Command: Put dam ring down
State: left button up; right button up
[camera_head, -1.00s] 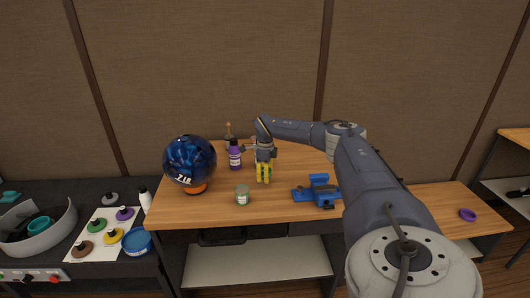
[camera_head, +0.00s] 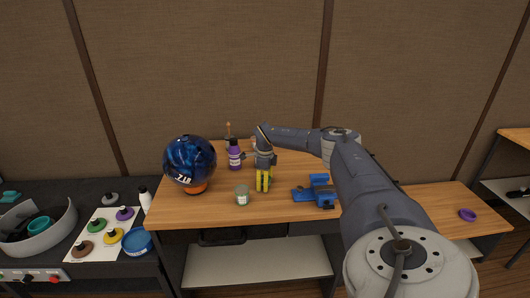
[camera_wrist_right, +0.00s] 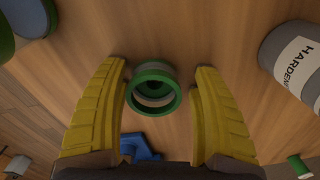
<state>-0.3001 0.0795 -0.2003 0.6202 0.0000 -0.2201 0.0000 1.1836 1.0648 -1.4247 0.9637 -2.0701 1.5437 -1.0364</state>
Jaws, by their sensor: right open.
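My right gripper (camera_head: 263,186) is low over the wooden bench, between the purple bottle and the blue vise. In the right wrist view its yellow fingers (camera_wrist_right: 162,100) are spread wide apart. A green ring with a pale band, likely the dam ring (camera_wrist_right: 153,70), sits on the wood between the fingers, with a gap on both sides. The ring cannot be made out in the head view, where the gripper covers that spot. My left gripper is not in view.
A blue bowling ball (camera_head: 190,162) rests on an orange support at the bench's left. A purple bottle (camera_head: 235,155), a hardener can (camera_head: 242,195) and a blue vise (camera_head: 317,191) stand close around the gripper. The can also shows in the wrist view (camera_wrist_right: 297,62).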

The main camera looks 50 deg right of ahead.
notch_tip(320, 180, up, 12)
jog(key=shift+r, duration=0.15)
dwell(0.7)
jog(key=shift+a, duration=0.1)
